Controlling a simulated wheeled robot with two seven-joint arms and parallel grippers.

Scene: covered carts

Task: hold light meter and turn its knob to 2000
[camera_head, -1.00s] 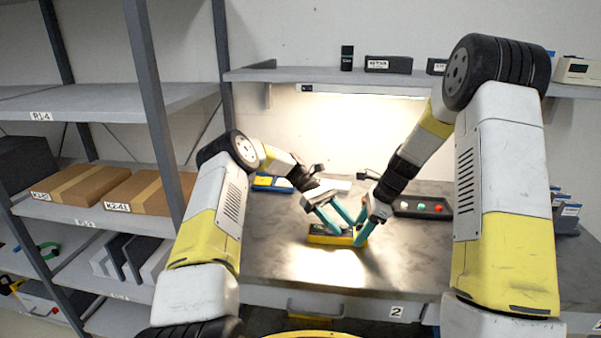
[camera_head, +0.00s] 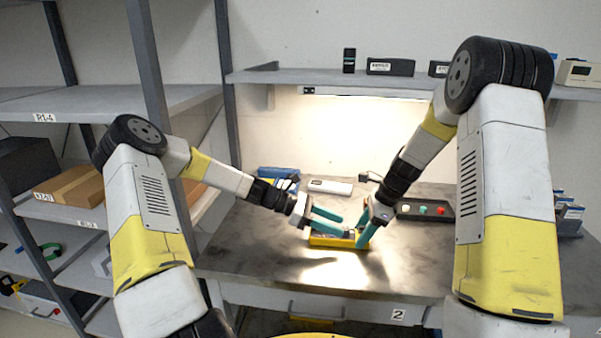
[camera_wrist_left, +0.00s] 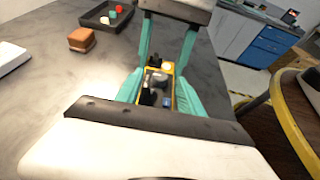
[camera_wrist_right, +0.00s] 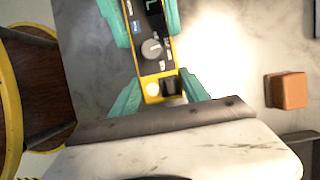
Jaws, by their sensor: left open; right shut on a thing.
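The light meter (camera_head: 325,241), yellow-edged with a dark face, lies on the grey worktop. In the right wrist view its grey round knob (camera_wrist_right: 152,48) shows near the middle of the face; I cannot read the setting. My right gripper (camera_head: 361,236) is shut on the meter at its right end, one finger along each side. My left gripper (camera_head: 340,223) is open, its fingers apart just above the meter and close to the right gripper. In the left wrist view the meter (camera_wrist_left: 158,88) shows between the fingers, its face partly hidden.
A dark control box (camera_head: 425,209) with coloured buttons stands to the right. A brown block (camera_wrist_right: 288,91) sits nearby. Shelving (camera_head: 190,100) rises at left. The worktop's front is clear.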

